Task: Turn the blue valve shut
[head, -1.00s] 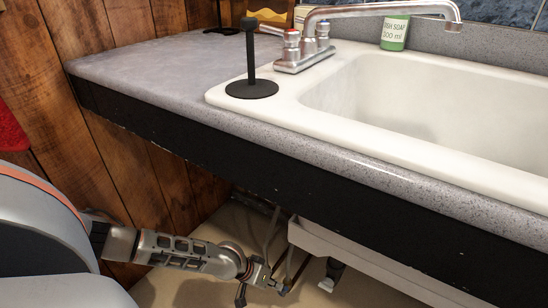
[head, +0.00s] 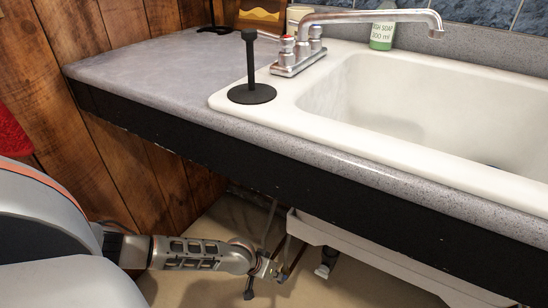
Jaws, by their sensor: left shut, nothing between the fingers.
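My left gripper (head: 268,271) is under the counter, beside thin pipes (head: 269,228) that come down in front of the basin's underside. Its fingers look closed, with nothing seen between them. It is small and partly merged with the pipes, so I cannot tell whether it touches them. I cannot make out a blue valve; the gripper and the pipes crowd the spot where small fittings show. My right gripper is not in view.
A white sink (head: 400,110) with a tap (head: 375,17) is above. A black upright holder (head: 250,94) and a green soap bottle (head: 382,36) stand on top. A wooden wall (head: 130,120) bounds the left.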

